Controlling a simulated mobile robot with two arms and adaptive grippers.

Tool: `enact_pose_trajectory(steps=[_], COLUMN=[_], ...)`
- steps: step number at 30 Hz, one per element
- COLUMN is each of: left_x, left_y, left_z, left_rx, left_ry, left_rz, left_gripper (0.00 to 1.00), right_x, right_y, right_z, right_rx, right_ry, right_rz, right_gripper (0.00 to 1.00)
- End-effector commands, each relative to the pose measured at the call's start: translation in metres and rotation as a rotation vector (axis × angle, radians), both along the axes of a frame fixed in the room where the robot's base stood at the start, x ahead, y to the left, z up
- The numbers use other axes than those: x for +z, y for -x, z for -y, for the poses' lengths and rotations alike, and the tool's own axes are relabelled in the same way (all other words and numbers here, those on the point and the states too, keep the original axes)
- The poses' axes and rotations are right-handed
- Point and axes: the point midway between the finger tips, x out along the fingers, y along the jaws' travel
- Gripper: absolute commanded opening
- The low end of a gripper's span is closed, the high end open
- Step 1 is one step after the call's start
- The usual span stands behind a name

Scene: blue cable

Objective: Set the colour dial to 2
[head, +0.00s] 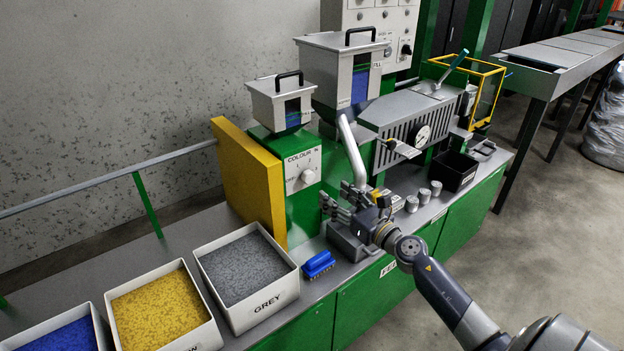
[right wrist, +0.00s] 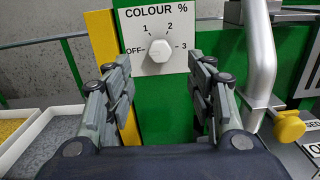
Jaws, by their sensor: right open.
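The colour dial is a round white knob (right wrist: 160,51) on a white plate (right wrist: 132,22) marked OFF, 1, 2 and 3. I cannot tell clearly which mark it points to. In the head view the knob (head: 308,176) sits on the front of the green column below the small hopper. My right gripper (head: 337,197) is open and empty, in front of the dial and apart from it. In the right wrist view its two fingers (right wrist: 160,68) stand to either side of the knob, which shows in the gap between them. My left gripper is not in view.
A yellow panel (head: 250,182) stands left of the dial. A slanted silver pipe (head: 351,150) and a yellow knob (right wrist: 289,126) are to its right. A blue brush (head: 318,264) and bins of grey (head: 285,294), yellow and blue pellets are on the bench.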

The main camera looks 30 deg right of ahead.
Motion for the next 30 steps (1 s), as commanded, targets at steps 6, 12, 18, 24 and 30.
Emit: enact_pose_trajectory(steps=[6,12,18,24,30], left_x=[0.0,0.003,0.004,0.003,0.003], left_y=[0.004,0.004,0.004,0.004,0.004], left_z=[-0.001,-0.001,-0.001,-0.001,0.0], left_rx=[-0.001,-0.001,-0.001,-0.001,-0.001], left_ry=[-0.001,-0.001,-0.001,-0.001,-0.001], left_rz=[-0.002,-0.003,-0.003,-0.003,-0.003], left_gripper=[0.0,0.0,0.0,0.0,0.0], right_x=[0.0,0.0,0.0,-0.001,-0.001], right_y=[-0.011,-0.036,-0.065,-0.091,-0.105], right_z=[0.001,-0.001,-0.003,-0.006,-0.007], right_rx=[0.009,0.007,0.007,0.008,0.008], right_ry=[0.029,0.027,0.023,0.025,0.025], right_rz=[-0.007,-0.006,-0.005,-0.006,-0.007], right_gripper=[0.51,0.51,0.51,0.51,0.51])
